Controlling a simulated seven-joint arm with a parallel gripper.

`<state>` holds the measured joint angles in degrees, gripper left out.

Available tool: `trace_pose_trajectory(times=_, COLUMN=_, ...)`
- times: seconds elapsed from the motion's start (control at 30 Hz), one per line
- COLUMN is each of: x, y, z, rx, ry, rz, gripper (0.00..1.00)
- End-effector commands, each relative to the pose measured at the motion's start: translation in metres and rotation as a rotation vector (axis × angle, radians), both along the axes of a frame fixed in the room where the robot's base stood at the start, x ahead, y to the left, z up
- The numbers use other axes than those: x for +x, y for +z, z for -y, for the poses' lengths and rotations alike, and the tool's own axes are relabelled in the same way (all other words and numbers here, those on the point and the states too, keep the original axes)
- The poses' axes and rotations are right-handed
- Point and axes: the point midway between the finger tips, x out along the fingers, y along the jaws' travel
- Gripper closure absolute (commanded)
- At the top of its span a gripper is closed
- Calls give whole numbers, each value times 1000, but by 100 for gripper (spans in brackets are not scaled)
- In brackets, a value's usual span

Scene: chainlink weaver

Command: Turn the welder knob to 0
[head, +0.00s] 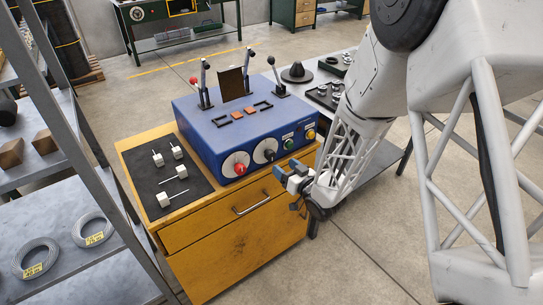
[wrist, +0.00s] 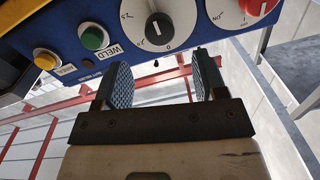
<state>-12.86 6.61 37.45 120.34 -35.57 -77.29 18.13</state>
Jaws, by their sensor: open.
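The blue welder box (head: 216,133) stands on a wooden cabinet. Its front carries a red knob (head: 239,169) on a white dial at left and a black knob (head: 268,154) on another white dial to its right. The red knob (wrist: 258,5) is partly cut off at the top right. My gripper (head: 287,178) is open and empty in front of the panel, apart from both knobs.
A green WELD button (wrist: 94,38) and a yellow button (wrist: 45,58) sit beside the black knob. A dark mat (head: 188,199) with several small white pieces lies on the cabinet (head: 195,222). A grey shelf stands at left (head: 75,190). Levers (head: 204,85) rise from the box top.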

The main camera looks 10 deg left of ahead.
Motion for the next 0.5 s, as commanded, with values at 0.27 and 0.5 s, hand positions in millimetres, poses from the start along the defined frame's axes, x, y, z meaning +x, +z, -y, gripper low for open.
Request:
trace_pose_trajectory(times=0.27, x=1, y=0, z=0, rx=-2, ry=-1, rz=0, gripper=35)
trace_pose_trajectory(times=0.5, x=7, y=0, z=-7, rx=-2, ry=-1, rz=0, gripper=35)
